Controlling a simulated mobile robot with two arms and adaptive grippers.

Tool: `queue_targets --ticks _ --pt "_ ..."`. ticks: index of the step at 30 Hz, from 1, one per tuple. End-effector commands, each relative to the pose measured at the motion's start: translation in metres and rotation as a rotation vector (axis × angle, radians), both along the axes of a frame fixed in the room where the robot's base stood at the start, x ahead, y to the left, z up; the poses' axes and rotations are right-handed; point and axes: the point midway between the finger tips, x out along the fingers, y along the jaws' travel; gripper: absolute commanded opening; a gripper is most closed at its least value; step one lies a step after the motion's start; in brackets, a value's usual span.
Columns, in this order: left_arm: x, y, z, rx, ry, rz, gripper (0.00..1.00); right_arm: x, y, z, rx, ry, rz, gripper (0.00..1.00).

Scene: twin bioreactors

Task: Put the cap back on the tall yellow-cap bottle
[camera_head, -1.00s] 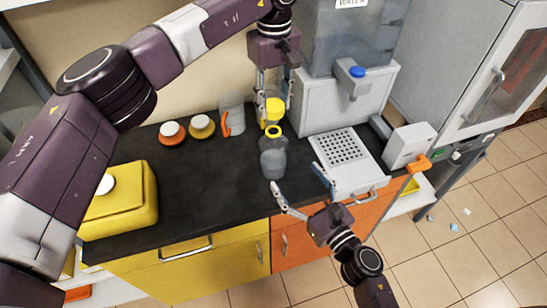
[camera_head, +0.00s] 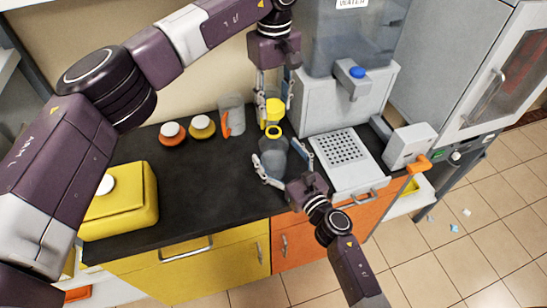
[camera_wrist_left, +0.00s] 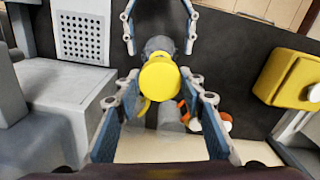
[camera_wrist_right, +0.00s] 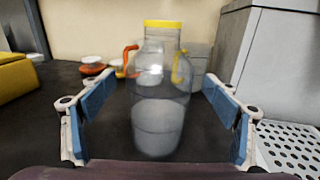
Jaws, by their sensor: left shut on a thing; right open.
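My left gripper (camera_head: 274,103) is shut on a round yellow cap (camera_head: 270,113), above the counter and slightly behind the bottle in the head view. In the left wrist view the cap (camera_wrist_left: 160,77) hides the neck of the bottle (camera_wrist_left: 159,45). The tall grey translucent bottle (camera_head: 273,158) stands upright on the dark counter, with a yellow ring at its neck. My right gripper (camera_head: 277,152) is open, its fingers on either side of the bottle. In the right wrist view the bottle (camera_wrist_right: 158,115) stands between the fingers, with visible gaps at both sides.
A clear jug with an orange handle (camera_head: 226,123) and two white-topped containers (camera_head: 172,131) stand at the back. A yellow box (camera_head: 125,205) is at left. The water dispenser (camera_head: 320,110) and its perforated tray (camera_head: 341,147) are at right. The counter left of the bottle is clear.

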Motion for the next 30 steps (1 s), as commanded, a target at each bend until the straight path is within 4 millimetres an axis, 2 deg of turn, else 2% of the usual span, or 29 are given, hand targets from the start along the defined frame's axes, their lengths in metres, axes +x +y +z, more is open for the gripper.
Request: queue_targets --ticks 6,16,30 --pt "0.000 0.000 0.000 0.000 0.000 0.000 0.21 0.015 0.008 0.000 0.001 0.000 0.000 0.81" --pt "0.000 0.000 0.000 0.000 0.000 0.000 0.21 0.016 0.009 0.000 0.000 0.000 0.000 0.80" --pt "0.000 0.000 0.000 0.000 0.000 0.000 0.21 0.016 0.009 0.000 0.000 0.000 0.000 0.29"
